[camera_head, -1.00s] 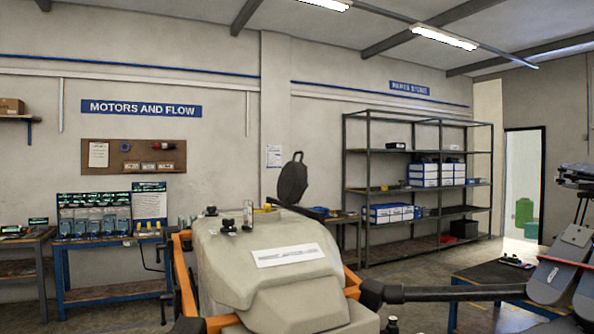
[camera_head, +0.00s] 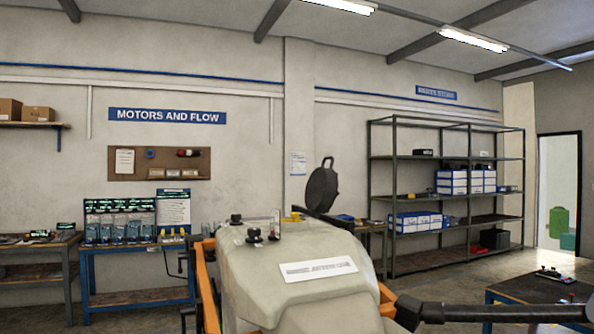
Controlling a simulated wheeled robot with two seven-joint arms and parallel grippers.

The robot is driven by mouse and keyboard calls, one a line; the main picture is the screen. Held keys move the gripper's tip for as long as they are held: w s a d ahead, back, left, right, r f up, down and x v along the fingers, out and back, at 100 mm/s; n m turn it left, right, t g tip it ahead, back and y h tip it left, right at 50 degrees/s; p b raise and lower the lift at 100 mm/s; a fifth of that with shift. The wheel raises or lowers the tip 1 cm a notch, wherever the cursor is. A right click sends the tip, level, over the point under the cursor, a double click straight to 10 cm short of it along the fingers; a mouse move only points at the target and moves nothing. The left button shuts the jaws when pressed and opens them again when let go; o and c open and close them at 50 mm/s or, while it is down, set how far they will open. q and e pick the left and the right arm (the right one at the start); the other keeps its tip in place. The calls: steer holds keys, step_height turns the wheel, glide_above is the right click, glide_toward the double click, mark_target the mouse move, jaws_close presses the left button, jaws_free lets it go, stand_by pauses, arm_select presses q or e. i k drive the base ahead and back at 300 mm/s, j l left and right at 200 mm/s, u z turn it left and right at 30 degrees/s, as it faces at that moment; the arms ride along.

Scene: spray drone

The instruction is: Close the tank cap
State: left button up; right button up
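The tank cap (camera_head: 322,188) is a round dark lid. It stands open and nearly upright at the back right of the pale tank (camera_head: 300,249). The tank opening is hidden behind the tank's top. The tank carries a white label and small black fittings (camera_head: 254,236) on its upper left. Neither of my grippers shows in the head view.
An orange frame (camera_head: 206,285) runs beside the tank. A dark drone arm (camera_head: 480,312) reaches out to the right. A metal shelf (camera_head: 447,220) with blue and white boxes stands behind. Workbenches (camera_head: 135,300) stand at the left, and a low table (camera_head: 530,289) at the right.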

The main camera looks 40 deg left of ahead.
mark_target(321, 193)
steer(key=i+j+u, duration=0.1)
steer(key=u, duration=0.25)
steer(key=i+j+u, duration=0.15)
steer(key=u, duration=0.2)
steer(key=i+u, duration=0.15)
steer(key=u, duration=0.2)
